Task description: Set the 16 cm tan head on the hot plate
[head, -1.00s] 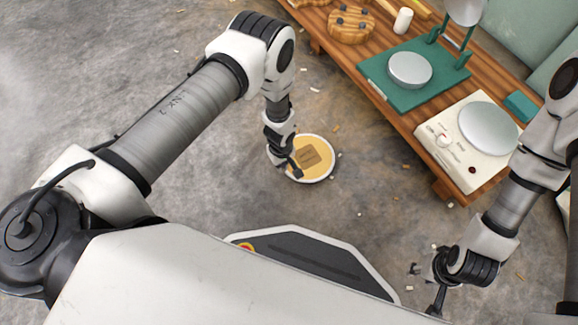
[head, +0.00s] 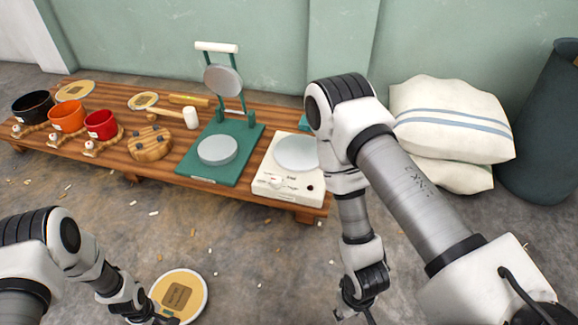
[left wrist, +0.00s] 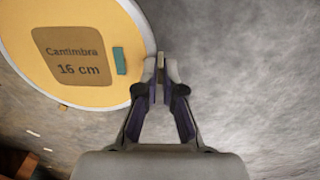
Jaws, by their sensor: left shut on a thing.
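The 16 cm tan head (head: 172,302) is a yellow-tan disc with a pale rim, at the lower left of the head view. Its brown patch reads "Cantimbra 16 cm" in the left wrist view (left wrist: 85,65). My left gripper (left wrist: 160,78) is shut on its rim; in the head view that gripper (head: 160,319) is partly cut off at the bottom edge. The hot plate (head: 270,182) is a cream box with a round silver top and a knob, at the bench's right end, apart from the head. My right gripper (head: 354,312) looks open and empty, its tips near the bottom edge.
The wooden bench (head: 150,178) also holds a green press (head: 190,170), a mallet (head: 191,118), a wooden block with dark knobs (head: 152,145) and coloured drum shells (head: 102,125). White sacks (head: 450,120) lie to the right. Open floor lies before the bench.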

